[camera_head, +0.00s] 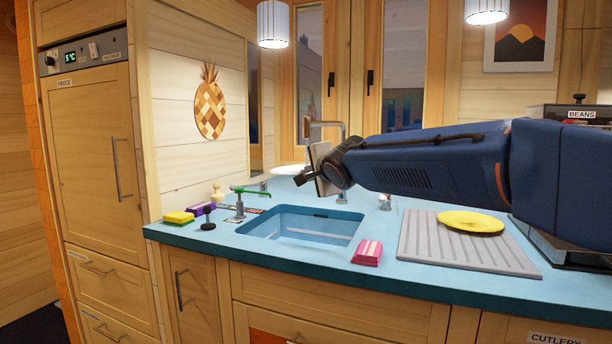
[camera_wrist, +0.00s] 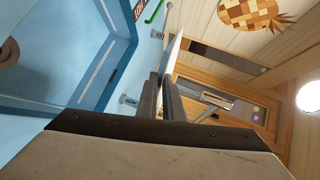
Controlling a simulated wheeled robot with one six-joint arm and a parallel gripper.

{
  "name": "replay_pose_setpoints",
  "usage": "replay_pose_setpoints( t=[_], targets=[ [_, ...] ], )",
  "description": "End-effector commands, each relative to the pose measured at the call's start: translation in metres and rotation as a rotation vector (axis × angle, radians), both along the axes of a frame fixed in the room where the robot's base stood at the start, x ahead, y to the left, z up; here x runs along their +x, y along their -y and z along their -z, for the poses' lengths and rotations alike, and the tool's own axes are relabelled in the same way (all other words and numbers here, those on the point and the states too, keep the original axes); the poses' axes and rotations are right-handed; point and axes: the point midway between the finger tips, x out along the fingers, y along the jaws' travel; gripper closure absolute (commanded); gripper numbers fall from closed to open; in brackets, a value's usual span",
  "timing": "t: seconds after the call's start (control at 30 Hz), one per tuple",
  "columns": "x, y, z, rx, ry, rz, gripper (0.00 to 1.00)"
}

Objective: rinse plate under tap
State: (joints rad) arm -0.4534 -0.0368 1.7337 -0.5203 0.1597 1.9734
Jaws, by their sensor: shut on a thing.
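My gripper (camera_head: 304,179) is over the back of the counter, behind the sink. It is shut on the edge of a white plate (camera_head: 287,169), which shows as a thin, nearly flat sliver beyond the fingers. In the wrist view the plate (camera_wrist: 174,52) is seen edge-on between the fingers (camera_wrist: 163,98). A tall metal tap (camera_head: 341,131) stands behind my gripper, which hides part of it. The blue sink (camera_head: 300,228) is in front and shows at left in the wrist view (camera_wrist: 90,60). I cannot see water running. A green lever (camera_head: 250,189) stands at the sink's left.
A yellow plate (camera_head: 470,222) lies on the grey ribbed drainboard (camera_head: 430,250) at right. A pink striped block (camera_head: 368,252) sits at the sink's front right. A yellow-green sponge (camera_head: 179,218), a purple block (camera_head: 201,209) and a dark knob (camera_head: 208,217) stand at left.

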Motion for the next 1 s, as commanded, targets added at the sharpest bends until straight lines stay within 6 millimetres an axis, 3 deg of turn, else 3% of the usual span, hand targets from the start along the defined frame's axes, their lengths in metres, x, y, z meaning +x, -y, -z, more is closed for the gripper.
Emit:
replay_pose_setpoints(
  t=[0.5,1.0],
  targets=[
    [0.036,0.01,0.007,0.001,0.001,0.001,1.0],
    [0.042,0.011,0.008,0.0,0.001,0.0,1.0]
  ],
)
